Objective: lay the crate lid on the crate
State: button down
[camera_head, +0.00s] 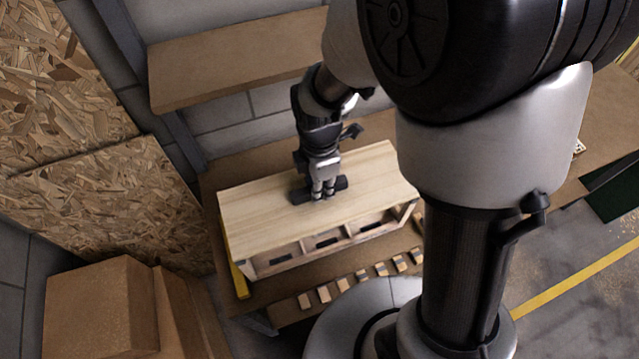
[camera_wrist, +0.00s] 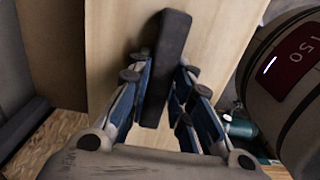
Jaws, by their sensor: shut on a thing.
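The crate lid (camera_head: 265,215) is a pale wooden board with a dark bar handle (camera_head: 299,196) on its top. It lies flat over the crate (camera_head: 301,247), whose front side with several openings shows below the lid's near edge. I cannot tell whether the lid rests fully on the rim or hangs slightly above it. My gripper (camera_head: 322,191) points down and is shut on the handle near the lid's middle. In the wrist view, the fingers flank the dark handle (camera_wrist: 167,60) above the lid (camera_wrist: 115,50). The crate's inside is mostly hidden.
Several small wooden blocks (camera_head: 342,284) lie in a row on the bench in front of the crate. A yellow strip (camera_head: 236,268) stands at the crate's left end. A wooden shelf (camera_head: 235,62) is above and behind. Cardboard boxes (camera_head: 100,308) stand at the lower left.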

jog(key=shift+f, duration=0.35)
jog(key=c, duration=1.4)
grip_release()
jog(key=shift+o, duration=0.2)
jog(key=shift+r, duration=0.1)
notch_tip(320, 180, up, 12)
jog(key=s+d+r+m+t, duration=0.2)
jog(key=s+d+r+m, duration=0.2)
jog(key=m, duration=0.6)
jog(key=s+d+r+m+t, duration=0.2)
jog(key=s+d+r+m, duration=0.2)
jog(key=s+d+m, duration=0.3)
jog(key=s+m, duration=0.2)
jog(key=m, duration=0.2)
jog(key=shift+s+t+b, duration=0.25)
jog(key=shift+t+b, duration=0.05)
jog(key=shift+b, duration=0.1)
